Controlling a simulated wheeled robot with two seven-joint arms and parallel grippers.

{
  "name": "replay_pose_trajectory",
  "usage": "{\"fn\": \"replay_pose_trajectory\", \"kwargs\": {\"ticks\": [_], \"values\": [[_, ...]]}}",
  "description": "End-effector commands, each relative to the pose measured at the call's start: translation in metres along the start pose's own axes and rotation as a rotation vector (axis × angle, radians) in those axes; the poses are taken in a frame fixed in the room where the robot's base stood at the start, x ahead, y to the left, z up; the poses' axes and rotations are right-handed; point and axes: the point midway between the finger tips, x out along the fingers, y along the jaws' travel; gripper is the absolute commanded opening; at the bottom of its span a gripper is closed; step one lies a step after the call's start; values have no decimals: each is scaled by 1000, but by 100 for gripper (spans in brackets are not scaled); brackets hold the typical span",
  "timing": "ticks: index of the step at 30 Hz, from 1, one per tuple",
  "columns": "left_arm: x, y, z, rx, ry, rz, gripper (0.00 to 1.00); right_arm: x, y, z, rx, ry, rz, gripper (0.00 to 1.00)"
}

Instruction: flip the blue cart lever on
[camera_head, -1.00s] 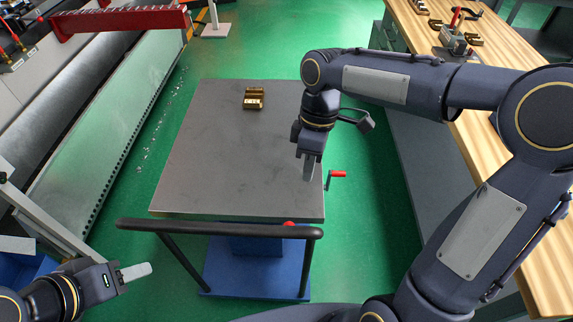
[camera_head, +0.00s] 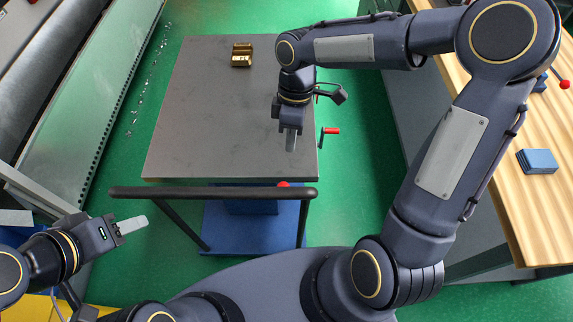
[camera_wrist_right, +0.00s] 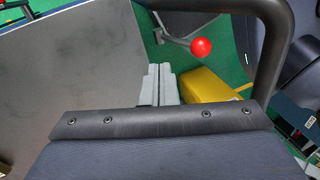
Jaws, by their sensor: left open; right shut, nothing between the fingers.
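The blue cart has a grey top (camera_head: 225,110), a blue base (camera_head: 250,222) and a black push handle (camera_head: 212,192). A lever with a red ball knob (camera_head: 283,184) shows just behind the handle bar. In the right wrist view the red ball (camera_wrist_right: 201,47) sits on a grey rod, right of my fingers and apart from them. My right gripper (camera_head: 290,142) is shut and empty, pointing down over the right front part of the cart top; its fingers also show in the wrist view (camera_wrist_right: 159,85). My left gripper (camera_head: 132,225) is open and empty, left of the handle.
A red-handled crank (camera_head: 330,131) sticks out at the cart's right side. A brass block (camera_head: 242,55) lies on the far part of the top. A wooden bench (camera_head: 510,190) with a blue block (camera_head: 537,161) stands right. A conveyor-like machine (camera_head: 95,110) stands left.

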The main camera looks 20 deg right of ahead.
Motion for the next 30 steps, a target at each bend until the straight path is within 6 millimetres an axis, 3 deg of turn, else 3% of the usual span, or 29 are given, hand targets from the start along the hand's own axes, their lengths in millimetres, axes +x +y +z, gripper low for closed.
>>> {"fn": "replay_pose_trajectory", "kwargs": {"ticks": [5, 12, 26, 30], "values": [[-2, 1, -1, 0, 0, 0, 45, 38, -1, 0, -1, -2, -5, 0], [-8, 3, -4, 0, 0, 0, 45, 51, -30, -2, -1, 0, 0, 0], [-8, 4, -4, 0, 0, 0, 45, 55, -36, -2, 0, 1, 1, 0], [-3, 1, -1, 0, 0, 0, 45, 62, -50, 1, -3, -2, 2, 0]]}}
